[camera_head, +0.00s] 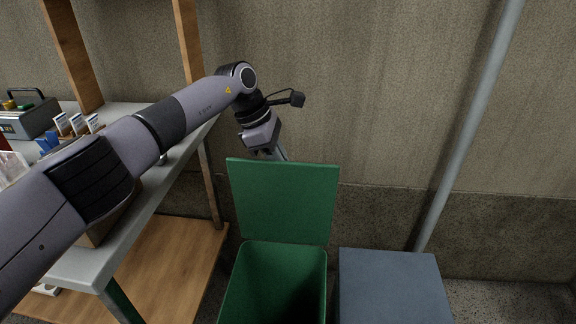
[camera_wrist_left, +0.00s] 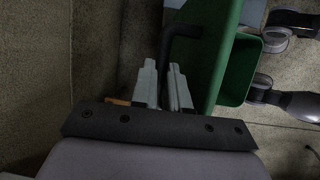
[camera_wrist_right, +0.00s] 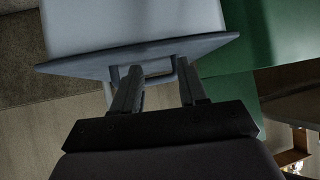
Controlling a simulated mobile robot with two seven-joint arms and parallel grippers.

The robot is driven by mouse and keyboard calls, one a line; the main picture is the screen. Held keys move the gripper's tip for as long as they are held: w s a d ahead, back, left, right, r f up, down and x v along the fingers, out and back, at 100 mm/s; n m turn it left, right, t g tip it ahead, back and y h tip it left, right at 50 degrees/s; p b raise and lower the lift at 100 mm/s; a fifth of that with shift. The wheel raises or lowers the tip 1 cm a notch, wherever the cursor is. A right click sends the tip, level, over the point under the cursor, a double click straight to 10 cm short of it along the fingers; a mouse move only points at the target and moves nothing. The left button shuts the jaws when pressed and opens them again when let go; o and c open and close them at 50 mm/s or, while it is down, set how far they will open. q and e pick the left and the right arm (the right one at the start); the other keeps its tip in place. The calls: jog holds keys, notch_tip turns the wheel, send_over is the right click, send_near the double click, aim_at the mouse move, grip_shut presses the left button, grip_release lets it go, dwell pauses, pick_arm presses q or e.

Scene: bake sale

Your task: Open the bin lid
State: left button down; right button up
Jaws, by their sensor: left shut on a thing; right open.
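The green bin (camera_head: 275,285) stands open in the head view, and I see into its empty-looking inside. Its green lid (camera_head: 285,203) stands nearly upright at the back of the opening. My left gripper (camera_head: 275,152) is just behind the lid's top edge. In the left wrist view, my left gripper (camera_wrist_left: 163,70) is shut on the black handle (camera_wrist_left: 185,31) of the lid. The fingertips are partly hidden behind the lid in the head view. My right gripper (camera_wrist_right: 157,72) is open beside a blue-grey lid edge with a handle under it; it is outside the head view.
A blue-grey bin (camera_head: 392,287) with its lid down stands right of the green bin. A grey table (camera_head: 165,185) with a toolbox-like case (camera_head: 27,122) and small cards is at left. A diagonal pipe (camera_head: 470,125) runs along the wall behind.

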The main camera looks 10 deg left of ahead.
pick_arm(q)
jog(key=shift+w+a+f, duration=0.15)
jog(key=shift+a+f, duration=0.15)
jog(key=shift+f, duration=0.3)
pick_arm(e)
jog(key=shift+w+d+r, duration=0.15)
jog(key=shift+w+r, duration=0.2)
jog(key=shift+w, duration=0.05)
pick_arm(q)
jog(key=shift+w, duration=0.1)
jog(key=c, duration=1.1)
grip_release()
jog(key=shift+r, duration=0.35)
jog(key=v, duration=0.6)
jog(key=shift+w+a+p, duration=0.1)
jog(key=shift+p, duration=0.3)
jog(key=shift+a+r, duration=0.15)
jog(key=shift+r, duration=0.15)
pick_arm(e)
jog(key=shift+s+d+f, duration=0.15)
jog(key=shift+s+d, duration=0.05)
jog(key=shift+s, duration=0.2)
